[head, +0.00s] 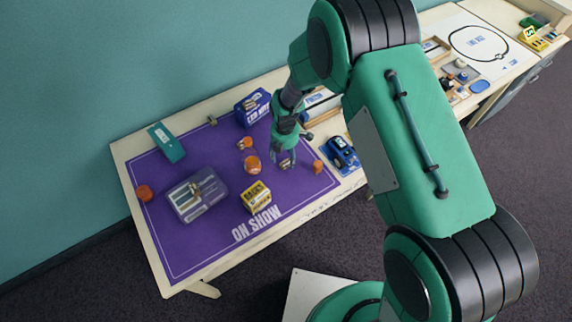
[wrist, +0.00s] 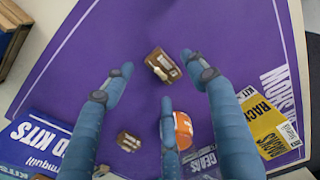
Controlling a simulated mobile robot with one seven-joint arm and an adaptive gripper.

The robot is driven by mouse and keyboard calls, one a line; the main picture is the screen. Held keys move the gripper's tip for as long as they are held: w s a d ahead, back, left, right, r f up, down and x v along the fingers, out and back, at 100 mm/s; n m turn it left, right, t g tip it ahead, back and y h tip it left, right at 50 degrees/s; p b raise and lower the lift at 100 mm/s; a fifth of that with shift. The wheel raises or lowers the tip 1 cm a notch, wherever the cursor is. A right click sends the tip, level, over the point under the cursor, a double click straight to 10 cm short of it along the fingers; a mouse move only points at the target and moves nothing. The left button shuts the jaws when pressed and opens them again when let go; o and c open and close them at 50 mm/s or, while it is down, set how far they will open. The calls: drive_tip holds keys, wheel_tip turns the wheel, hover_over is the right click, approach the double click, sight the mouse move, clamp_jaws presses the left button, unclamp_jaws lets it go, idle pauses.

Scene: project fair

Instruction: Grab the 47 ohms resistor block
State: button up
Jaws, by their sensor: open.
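Two small brown-orange blocks could be the resistor block; I cannot read 47 ohms on either. The other block (wrist: 129,141) lies lower in the wrist view, and in the head view left of my gripper (head: 246,143). My gripper (head: 286,160) is open and empty above the mat, its fingers spread in the wrist view (wrist: 158,80).
An orange round item (head: 252,164), yellow box (head: 256,197), blue kits box (head: 252,107) and clear case (head: 198,195) stand on the mat (head: 215,150). A green box (head: 166,142) and another orange item (head: 144,192) are left. A blue device (head: 342,153) is right.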

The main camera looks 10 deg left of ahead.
sight(286, 163)
drive_tip(key=shift+f, duration=1.25)
drive_tip(key=shift+c, duration=0.3)
drive_tip(key=c, duration=1.2)
